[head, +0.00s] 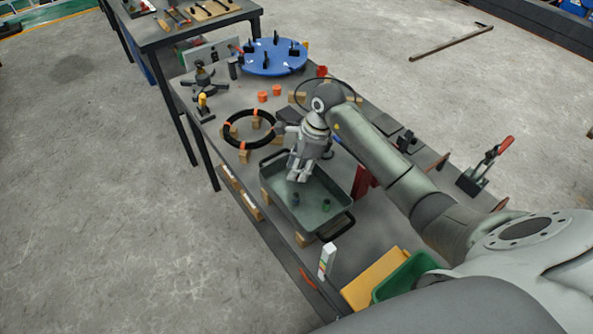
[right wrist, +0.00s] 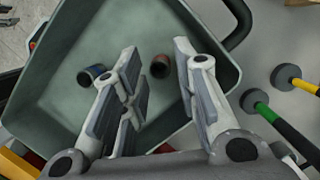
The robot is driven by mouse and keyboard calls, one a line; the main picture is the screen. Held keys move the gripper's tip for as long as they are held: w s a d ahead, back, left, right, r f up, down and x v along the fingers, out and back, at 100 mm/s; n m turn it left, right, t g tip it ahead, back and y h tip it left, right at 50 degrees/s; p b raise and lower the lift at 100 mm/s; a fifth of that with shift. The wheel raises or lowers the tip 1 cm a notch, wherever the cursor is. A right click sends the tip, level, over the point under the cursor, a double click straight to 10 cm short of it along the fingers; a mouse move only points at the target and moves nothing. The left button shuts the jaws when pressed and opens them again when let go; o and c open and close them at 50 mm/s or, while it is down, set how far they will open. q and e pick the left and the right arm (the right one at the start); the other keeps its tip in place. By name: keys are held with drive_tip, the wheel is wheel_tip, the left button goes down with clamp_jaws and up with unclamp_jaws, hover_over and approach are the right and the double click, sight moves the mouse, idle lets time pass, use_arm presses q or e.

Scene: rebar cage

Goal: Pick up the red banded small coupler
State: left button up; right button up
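A grey tray (head: 337,222) stands on the long bench; its inside fills much of the right wrist view (right wrist: 130,25). A small coupler with a reddish-brown tint (right wrist: 160,66) sits in it, seen between my right fingers and beyond their tips. A coupler with a blue band (right wrist: 92,75) lies to its left. In the head view a dark bluish coupler (head: 295,198) and a green one (head: 327,205) show in the tray; no red band shows there. My right gripper (head: 297,179) is open and empty, over the tray, fingers pointing down. My left gripper is not in view.
A black ring (head: 228,131) on wooden blocks lies beyond the tray. A blue round plate (head: 272,56) stands at the far end. A green bin (head: 405,276) is at the near end.

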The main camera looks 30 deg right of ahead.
drive_tip(key=shift+x, duration=0.95)
clamp_jaws()
drive_tip(key=shift+r, duration=0.15)
